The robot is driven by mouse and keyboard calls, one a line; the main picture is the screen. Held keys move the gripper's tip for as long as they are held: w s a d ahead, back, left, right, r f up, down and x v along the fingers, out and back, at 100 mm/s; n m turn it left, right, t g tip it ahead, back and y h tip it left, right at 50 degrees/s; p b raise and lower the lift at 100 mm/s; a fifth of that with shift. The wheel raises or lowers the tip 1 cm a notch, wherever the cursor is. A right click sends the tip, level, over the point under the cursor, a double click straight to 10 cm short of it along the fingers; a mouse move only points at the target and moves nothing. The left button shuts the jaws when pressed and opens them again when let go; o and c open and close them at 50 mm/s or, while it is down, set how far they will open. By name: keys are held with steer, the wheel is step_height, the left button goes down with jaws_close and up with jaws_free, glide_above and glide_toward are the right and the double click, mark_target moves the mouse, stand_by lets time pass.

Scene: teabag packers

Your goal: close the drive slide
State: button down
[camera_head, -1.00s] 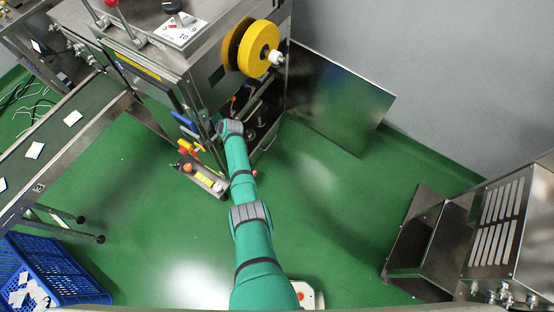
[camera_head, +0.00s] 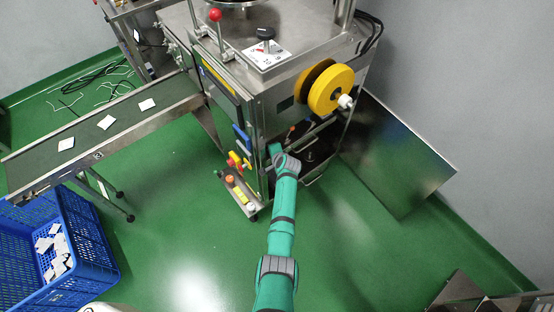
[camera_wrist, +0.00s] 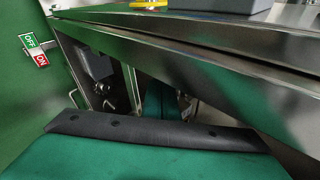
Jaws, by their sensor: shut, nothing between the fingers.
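The drive slide appears to be the steel-edged tray (camera_head: 322,172) low on the packing machine, under the yellow wheel. It stands out from the machine, and its dark inside with round parts shows. My green arm reaches up to the machine's lower front, and its grey wrist joint ends just left of the slide. My gripper's fingers are hidden in the head view. The wrist view shows a green casing with a black edge, which I take as mine, close below a long steel edge (camera_wrist: 200,78).
A yellow wheel (camera_head: 332,90) juts from the machine. A small control box (camera_head: 240,193) stands low left of my arm. A steel panel (camera_head: 400,155) leans at right. A conveyor (camera_head: 85,133) and blue crate (camera_head: 95,262) are at left. Green floor (camera_head: 350,255) is open at right front.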

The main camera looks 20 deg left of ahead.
steer(key=v, duration=0.8)
steer(key=shift+s+d+r, duration=0.15)
steer(key=shift+s+d, duration=0.05)
steer(key=shift+d, duration=0.1)
steer(key=s+d+f+n+t+h, duration=0.2)
steer(key=s+d, duration=0.6)
steer(key=s, duration=0.4)
steer(key=s+d+f+n+t+h, duration=0.1)
steer(key=s+d+t+h, duration=0.1)
steer(key=s+d, duration=0.8)
steer(key=s+d+r+n+t+h, duration=0.2)
steer(key=s+r+n, duration=0.4)
steer(key=s+r, duration=1.9)
steer(key=shift+d+n+t, duration=0.3)
steer(key=shift+d+t, duration=0.2)
steer(key=shift+t, duration=0.7)
